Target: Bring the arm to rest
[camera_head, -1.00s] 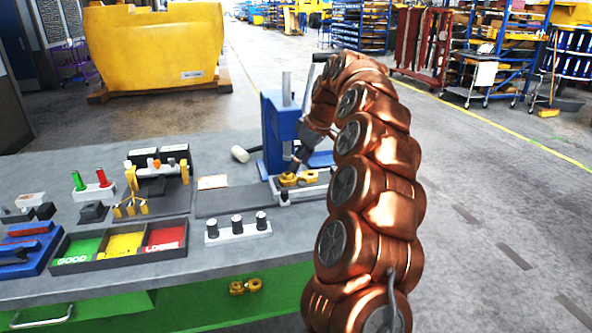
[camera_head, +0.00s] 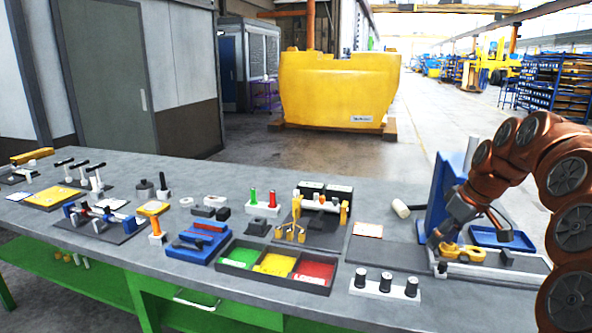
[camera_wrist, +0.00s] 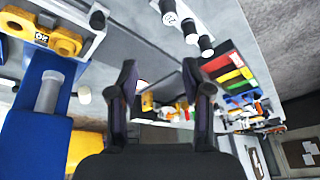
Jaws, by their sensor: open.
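My copper arm comes in from the right in the head view. My gripper (camera_head: 470,226) hangs over the right end of the bench, in front of the blue press (camera_head: 440,190). Its dark fingers are apart. In the wrist view my gripper (camera_wrist: 160,82) is open, with nothing between the fingers. A yellow casting (camera_head: 462,253) lies on the fixture below my gripper. It also shows in the wrist view (camera_wrist: 66,44), off to the left of the fingers. I cannot tell the exact height of the gripper above it.
A big yellow counterweight (camera_head: 340,90) stands behind on the floor.

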